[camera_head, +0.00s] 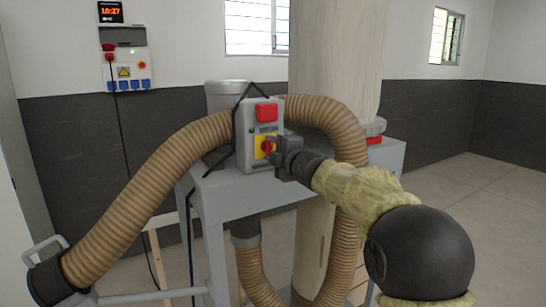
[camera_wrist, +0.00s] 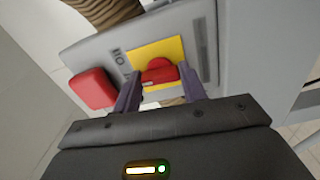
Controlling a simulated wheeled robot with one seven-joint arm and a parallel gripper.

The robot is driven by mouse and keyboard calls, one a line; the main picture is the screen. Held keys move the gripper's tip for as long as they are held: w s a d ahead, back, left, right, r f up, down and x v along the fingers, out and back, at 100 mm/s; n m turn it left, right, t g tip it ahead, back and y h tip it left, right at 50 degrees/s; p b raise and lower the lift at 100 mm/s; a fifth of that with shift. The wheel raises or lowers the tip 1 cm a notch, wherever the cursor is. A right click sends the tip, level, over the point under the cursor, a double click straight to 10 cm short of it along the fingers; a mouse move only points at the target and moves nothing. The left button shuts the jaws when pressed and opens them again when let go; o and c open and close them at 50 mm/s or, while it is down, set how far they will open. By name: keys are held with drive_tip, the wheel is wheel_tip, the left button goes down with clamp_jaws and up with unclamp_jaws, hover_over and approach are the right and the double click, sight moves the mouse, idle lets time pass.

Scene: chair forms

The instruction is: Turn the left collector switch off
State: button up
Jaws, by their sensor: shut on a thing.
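The collector switch is a red rotary knob (camera_head: 267,146) on a yellow plate (camera_head: 259,151), on the front of a grey switch box (camera_head: 246,137). A red block-shaped part (camera_head: 266,112) sits above it on the same box. My gripper (camera_head: 277,152) reaches the knob from the right. In the wrist view the red knob (camera_wrist: 160,72) lies between the two dark fingers of my gripper (camera_wrist: 160,90), which are shut on it. The red part (camera_wrist: 92,89) is left of the fingers there. The fingers partly hide the knob's sides, and I cannot tell its exact setting.
The box stands on a grey metal frame (camera_head: 215,190). Ribbed brown hoses (camera_head: 150,200) curve past both sides of it. A pale column (camera_head: 335,60) rises behind. A wall panel (camera_head: 126,62) with sockets hangs at the back left. Open floor (camera_head: 480,200) lies at the right.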

drive_tip(key=shift+n, duration=0.6)
drive_tip(key=o, duration=1)
drive_tip(key=shift+s, duration=0.1)
drive_tip(key=b+v, duration=0.4)
drive_tip(key=v, duration=1.3)
drive_tip(key=shift+s+d, duration=0.1)
drive_tip(key=shift+d, duration=0.05)
